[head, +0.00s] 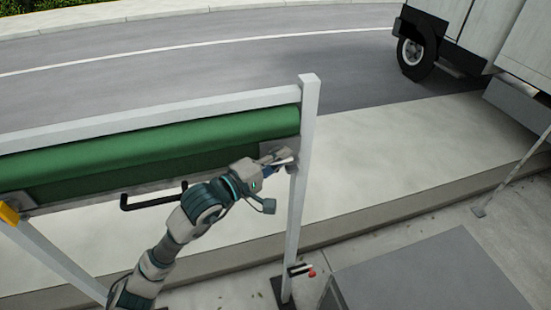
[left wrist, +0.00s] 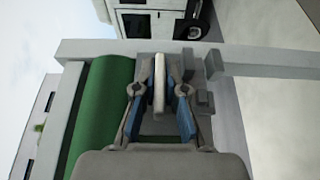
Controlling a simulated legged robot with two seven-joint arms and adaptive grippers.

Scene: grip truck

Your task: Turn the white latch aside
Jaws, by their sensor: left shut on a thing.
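The white latch (head: 284,162) is a short pale bar near the right end of the green roll (head: 160,147), by the grey post (head: 303,130). In the left wrist view the latch (left wrist: 159,72) stands upright in the picture between my two fingers. My left gripper (head: 272,170) is at the latch and shut on it. In the left wrist view, my left gripper's blue-padded fingers (left wrist: 160,95) lie on both sides of the bar. The gripper hides part of the latch's base in the head view. My right gripper is out of view.
A black handle (head: 152,201) sticks out below the roll, left of my gripper. A small red-tipped part (head: 311,273) is low by the post. A truck (head: 470,40) stands on the road at the upper right. A grey slab (head: 430,275) lies at the lower right.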

